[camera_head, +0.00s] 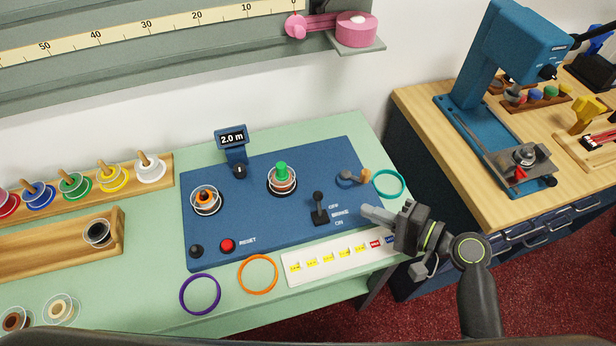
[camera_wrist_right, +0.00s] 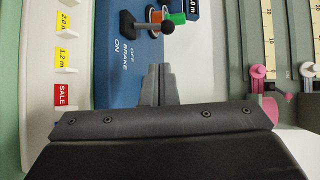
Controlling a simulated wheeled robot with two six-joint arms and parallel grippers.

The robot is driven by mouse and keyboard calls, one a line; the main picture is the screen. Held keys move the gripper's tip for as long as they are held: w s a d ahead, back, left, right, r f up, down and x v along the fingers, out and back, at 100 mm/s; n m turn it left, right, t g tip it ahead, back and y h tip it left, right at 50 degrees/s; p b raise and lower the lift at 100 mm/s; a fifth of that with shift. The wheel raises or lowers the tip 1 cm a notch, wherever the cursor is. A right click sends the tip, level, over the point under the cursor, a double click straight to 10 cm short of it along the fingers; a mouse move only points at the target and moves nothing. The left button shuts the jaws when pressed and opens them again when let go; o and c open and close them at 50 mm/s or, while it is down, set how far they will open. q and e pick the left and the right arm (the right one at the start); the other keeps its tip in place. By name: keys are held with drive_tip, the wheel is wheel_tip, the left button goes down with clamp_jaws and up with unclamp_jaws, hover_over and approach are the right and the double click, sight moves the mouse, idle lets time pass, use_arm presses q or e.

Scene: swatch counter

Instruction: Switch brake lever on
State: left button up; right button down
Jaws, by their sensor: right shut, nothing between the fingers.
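The brake lever (camera_head: 319,207) is black with a ball knob and stands on the blue panel (camera_head: 270,235), left of the OFF, BRAKE and ON labels. Its knob appears toward the OFF side, though its exact tilt is hard to judge. My right gripper (camera_head: 368,212) is shut and empty, to the right of the lever and apart from it. In the right wrist view the lever (camera_wrist_right: 148,25) shows beyond my shut fingertips (camera_wrist_right: 158,72), with clear space between. My left gripper is not in view.
A red RESET button (camera_head: 227,245), spool posts with a green top (camera_head: 282,178) and an orange top (camera_head: 206,200), and a small crank (camera_head: 354,177) share the panel. A teal ring (camera_head: 389,184) lies at right. A label strip (camera_head: 330,262) lies in front.

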sight(319, 204)
drive_tip(key=x, duration=0.3)
drive_tip(key=p+x, duration=0.1)
drive_tip(key=x, duration=0.3)
drive_tip(key=r+p+x, duration=0.1)
drive_tip(key=x, duration=0.2)
drive_tip(key=shift+w+a, duration=0.25)
drive_tip(key=shift+w, duration=0.1)
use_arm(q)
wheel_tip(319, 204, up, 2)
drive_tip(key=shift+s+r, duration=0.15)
